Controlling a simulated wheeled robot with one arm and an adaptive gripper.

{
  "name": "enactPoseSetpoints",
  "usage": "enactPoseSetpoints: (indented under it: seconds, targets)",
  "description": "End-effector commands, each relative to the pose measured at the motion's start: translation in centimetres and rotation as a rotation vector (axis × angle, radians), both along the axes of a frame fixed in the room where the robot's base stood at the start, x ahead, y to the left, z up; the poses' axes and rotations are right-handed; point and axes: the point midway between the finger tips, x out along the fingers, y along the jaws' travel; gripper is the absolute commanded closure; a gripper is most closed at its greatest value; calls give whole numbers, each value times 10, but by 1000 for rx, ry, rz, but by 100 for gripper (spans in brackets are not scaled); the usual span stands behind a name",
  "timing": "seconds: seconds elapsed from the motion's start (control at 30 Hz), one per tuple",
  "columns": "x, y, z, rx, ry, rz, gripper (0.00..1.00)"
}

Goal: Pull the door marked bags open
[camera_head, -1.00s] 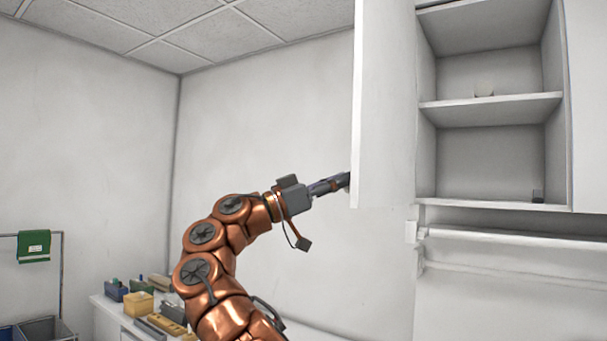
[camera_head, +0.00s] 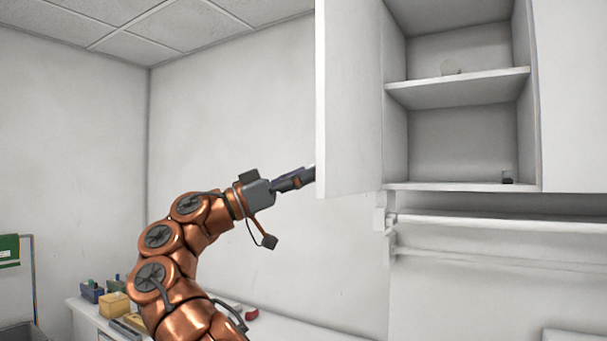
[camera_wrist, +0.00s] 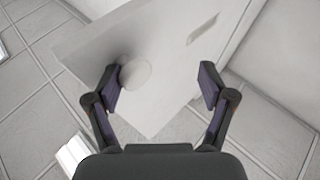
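The cabinet door (camera_head: 350,100) stands swung out from the wall cabinet, its inner face towards the head camera. No marking can be read on it. In the wrist view the door panel (camera_wrist: 90,45) lies in front of my gripper (camera_wrist: 160,85), with a round pale knob (camera_wrist: 135,73) and a small blank-looking plate (camera_wrist: 202,29). My gripper's fingers are apart. The knob is between them, close by the left finger; I cannot tell whether they touch. In the head view my gripper (camera_head: 300,180) is at the door's outer side near its lower free edge, fingertips partly hidden.
A neighbouring front (camera_head: 572,100) is flat on the right. A rail (camera_head: 500,223) runs below. A counter with boxes (camera_head: 115,304) is low left.

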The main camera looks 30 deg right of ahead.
Motion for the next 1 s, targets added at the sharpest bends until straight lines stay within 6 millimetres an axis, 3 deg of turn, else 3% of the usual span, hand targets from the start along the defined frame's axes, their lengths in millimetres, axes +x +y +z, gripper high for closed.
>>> enactPoseSetpoints:
  seconds: [0.67,1.0]
  targets:
    - [2,19,-1,-8,4,5,40]
    - [11,50,-15,-9,6,7,40]
